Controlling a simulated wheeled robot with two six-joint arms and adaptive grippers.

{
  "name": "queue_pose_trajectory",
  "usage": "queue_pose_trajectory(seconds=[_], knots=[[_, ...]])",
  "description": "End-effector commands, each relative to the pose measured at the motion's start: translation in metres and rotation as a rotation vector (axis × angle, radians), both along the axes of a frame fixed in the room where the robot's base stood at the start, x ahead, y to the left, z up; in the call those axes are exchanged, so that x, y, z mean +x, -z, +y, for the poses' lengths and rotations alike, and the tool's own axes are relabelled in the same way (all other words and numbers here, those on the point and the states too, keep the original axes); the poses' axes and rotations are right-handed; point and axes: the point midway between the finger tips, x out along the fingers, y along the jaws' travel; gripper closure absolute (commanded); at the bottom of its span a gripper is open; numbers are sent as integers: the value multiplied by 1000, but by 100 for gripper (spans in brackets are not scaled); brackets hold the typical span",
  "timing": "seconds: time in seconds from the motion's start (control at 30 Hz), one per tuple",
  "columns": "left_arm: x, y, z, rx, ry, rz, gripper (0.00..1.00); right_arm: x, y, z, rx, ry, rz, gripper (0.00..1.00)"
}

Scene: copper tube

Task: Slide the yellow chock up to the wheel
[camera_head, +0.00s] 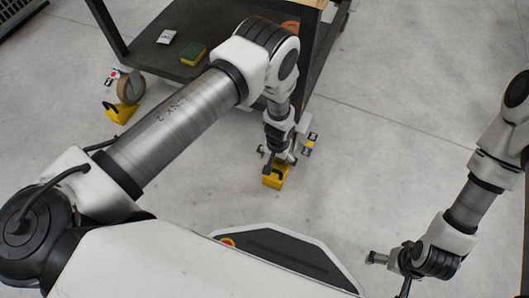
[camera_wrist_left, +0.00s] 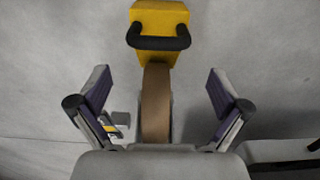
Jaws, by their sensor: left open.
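A yellow chock (camera_head: 272,182) with a black handle sits on the floor below my left gripper (camera_head: 278,160). In the left wrist view the yellow chock (camera_wrist_left: 160,14) is at the top, with its black handle (camera_wrist_left: 158,42) towards the tan wheel (camera_wrist_left: 156,100). The chock's lower end meets the wheel's far end in that picture; I cannot tell whether they touch. My left gripper (camera_wrist_left: 160,105) is open and empty, its fingers apart on either side of the wheel in the picture. My right gripper (camera_head: 376,258) is away at the lower right, its jaws unclear.
A dark cart shelf (camera_head: 150,45) carries a white packet (camera_head: 166,37) and a green-and-yellow block (camera_head: 193,53). Another wheel (camera_head: 130,88) has a second yellow chock (camera_head: 121,112) near it. The grey floor right of the cart is clear.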

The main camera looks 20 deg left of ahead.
Motion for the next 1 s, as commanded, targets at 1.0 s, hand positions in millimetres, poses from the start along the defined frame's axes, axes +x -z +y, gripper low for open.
queue_pose_trajectory(seconds=[1.0], knots=[[-1,79,-1,1,3,0,0,1,57,-1,-1,5,-3,0]])
